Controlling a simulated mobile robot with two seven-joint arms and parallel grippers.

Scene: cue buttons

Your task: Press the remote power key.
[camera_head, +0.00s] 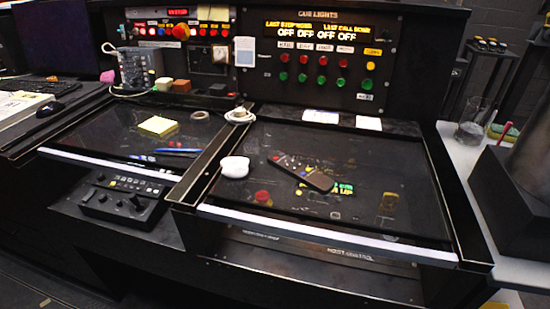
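A dark remote (302,171) lies on the glossy black right-hand desk panel (370,200). It lies at a slant, from upper left to lower right, with small coloured keys near its upper left end. The keys are too small for me to tell which one is the power key. Nothing touches or covers the remote. Neither of my grippers is in view.
A white rounded object (235,167) sits left of the remote. A yellow note pad (158,126) and blue pens lie on the left panel. The cue-light console (318,60) stands upright behind. The panel around the remote is mostly clear.

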